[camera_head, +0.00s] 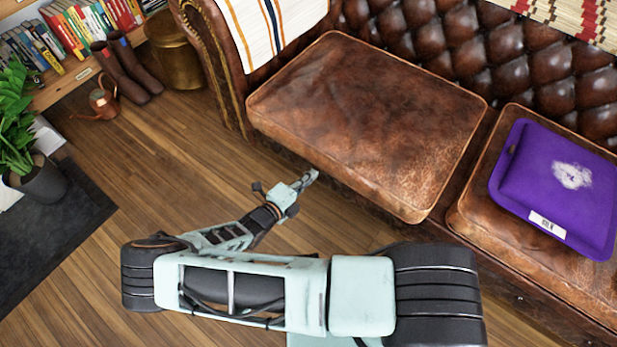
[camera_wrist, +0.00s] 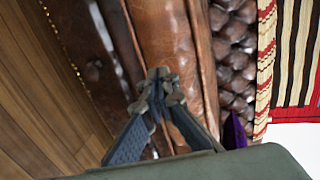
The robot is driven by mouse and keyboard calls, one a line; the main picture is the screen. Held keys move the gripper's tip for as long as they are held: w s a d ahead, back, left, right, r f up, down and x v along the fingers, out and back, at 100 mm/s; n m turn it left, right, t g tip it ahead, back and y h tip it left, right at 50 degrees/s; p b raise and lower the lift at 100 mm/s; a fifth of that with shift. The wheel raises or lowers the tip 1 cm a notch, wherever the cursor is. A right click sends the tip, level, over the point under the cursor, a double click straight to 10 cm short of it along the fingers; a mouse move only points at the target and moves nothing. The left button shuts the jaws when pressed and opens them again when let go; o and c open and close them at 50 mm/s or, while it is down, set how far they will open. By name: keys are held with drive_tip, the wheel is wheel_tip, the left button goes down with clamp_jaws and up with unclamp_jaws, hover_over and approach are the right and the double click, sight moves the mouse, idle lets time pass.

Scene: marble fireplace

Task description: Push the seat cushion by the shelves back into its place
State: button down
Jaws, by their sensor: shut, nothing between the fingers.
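The seat cushion by the shelves (camera_head: 365,115) is brown worn leather with piped edges. In the head view it lies askew on the sofa (camera_head: 475,185), its front edge jutting out past the seat base. My gripper (camera_head: 311,175) is shut and empty, low in front of the cushion's front edge, left of its middle. In the wrist view the closed fingertips (camera_wrist: 160,85) overlap the cushion's leather side (camera_wrist: 165,35); I cannot tell whether they touch it.
A second cushion (camera_head: 470,215) to the right carries a purple cushion (camera_head: 550,190). A striped throw (camera_head: 262,25) hangs over the sofa arm. Bookshelves (camera_head: 45,90), boots (camera_head: 130,75), a watering can (camera_head: 103,100) and a plant (camera_head: 15,130) stand left. Wooden floor (camera_head: 170,150) between is clear.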

sight(322, 164)
idle(0.3)
drive_tip(key=shift+w+d, duration=0.6)
drive_tip(key=shift+w, duration=0.2)
drive_tip(key=shift+w+d, duration=0.55)
drive_tip(key=shift+w, duration=0.2)
drive_tip(key=shift+d, duration=0.1)
drive_tip(key=shift+s, duration=0.1)
drive_tip(key=shift+s+a, duration=1.1)
drive_tip(key=shift+s, duration=0.2)
drive_tip(key=shift+s+a, duration=0.1)
drive_tip(key=s+a+b, duration=0.1)
drive_tip(key=s+a, duration=0.7)
drive_tip(key=s, duration=0.3)
drive_tip(key=shift+a+b, duration=0.25)
drive_tip(key=shift+b, duration=0.15)
drive_tip(key=shift+w, duration=0.1)
